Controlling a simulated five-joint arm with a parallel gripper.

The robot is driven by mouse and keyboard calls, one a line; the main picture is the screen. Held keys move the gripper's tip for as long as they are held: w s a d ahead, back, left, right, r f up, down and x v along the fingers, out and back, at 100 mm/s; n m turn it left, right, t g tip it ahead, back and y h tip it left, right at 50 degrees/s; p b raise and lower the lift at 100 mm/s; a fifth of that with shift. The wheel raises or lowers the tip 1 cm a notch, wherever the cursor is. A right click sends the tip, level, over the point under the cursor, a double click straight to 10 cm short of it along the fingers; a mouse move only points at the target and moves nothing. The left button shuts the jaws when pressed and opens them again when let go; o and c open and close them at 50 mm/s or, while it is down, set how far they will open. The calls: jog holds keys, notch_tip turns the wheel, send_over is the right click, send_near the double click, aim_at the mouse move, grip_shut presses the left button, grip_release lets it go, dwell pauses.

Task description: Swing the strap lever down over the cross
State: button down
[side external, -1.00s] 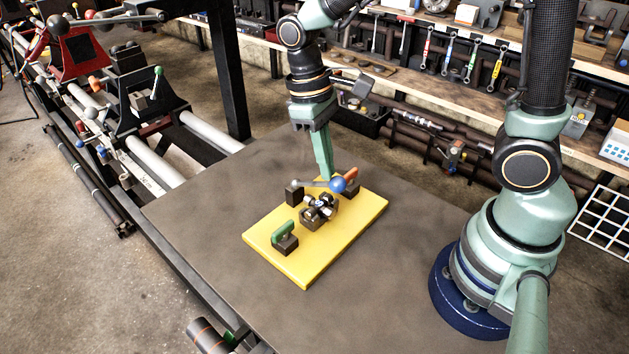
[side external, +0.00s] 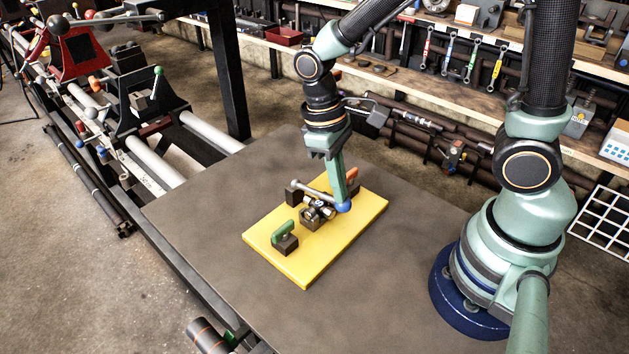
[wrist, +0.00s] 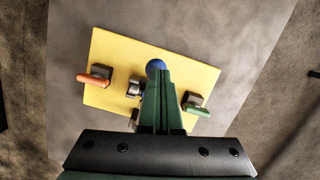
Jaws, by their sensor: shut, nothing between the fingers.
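The strap lever is a grey bar (side external: 315,193) with a blue ball (side external: 344,207) at its end. It runs from a dark block (side external: 293,196) at the back left of the yellow plate to the ball at right. The metal cross (side external: 318,208) sits in a dark holder on the plate, close beside the bar. My gripper (side external: 342,201) is shut and empty, its tips at the blue ball, seemingly touching it. In the wrist view the blue ball (wrist: 155,68) shows just beyond my fingertips (wrist: 157,76), and my fingers hide most of the bar.
The yellow plate (side external: 275,252) lies on a grey table (side external: 220,222) with free room around it. A green-handled clamp (side external: 284,232) stands at its front left, and an orange-handled clamp (side external: 352,175) at its back right. Both also show in the wrist view.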

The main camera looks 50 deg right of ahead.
jog(key=s+a+v, duration=0.1)
jog(key=s+v, duration=0.1)
jog(key=v, duration=1.1)
jog(key=d+r+m+t, duration=0.1)
jog(key=d+m+t, duration=0.1)
jog(key=d+t, duration=0.6)
jog(key=shift+w+d+r+m+y, duration=0.2)
jog(key=shift+w+m+y, duration=0.1)
